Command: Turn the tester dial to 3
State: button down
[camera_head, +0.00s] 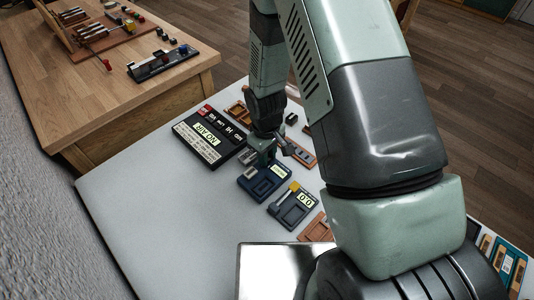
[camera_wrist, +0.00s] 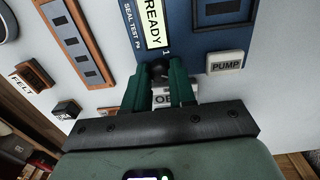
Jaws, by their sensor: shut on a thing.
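The tester is a blue box (camera_head: 249,187) on the white table. In the wrist view, the tester (camera_wrist: 205,18) shows a lit READY display (camera_wrist: 154,22), the words SEAL TEST and a printed 1. A round black dial (camera_wrist: 158,68) sits between my fingertips. My gripper (camera_wrist: 159,74) is shut on this dial, with its green fingers on both sides. The fingers hide much of the dial, so I cannot read its pointer. In the head view my gripper (camera_head: 263,150) comes down over the tester's far side and hides the dial.
A PUMP button (camera_wrist: 226,63) is right of my fingers. The front left table is bare.

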jog(key=m, duration=0.6)
jog(key=shift+m, duration=0.3)
dwell(0.5)
jog(key=c, duration=0.9)
grip_release()
notch_tip(320, 180, up, 11)
jog(key=shift+a+f, duration=0.1)
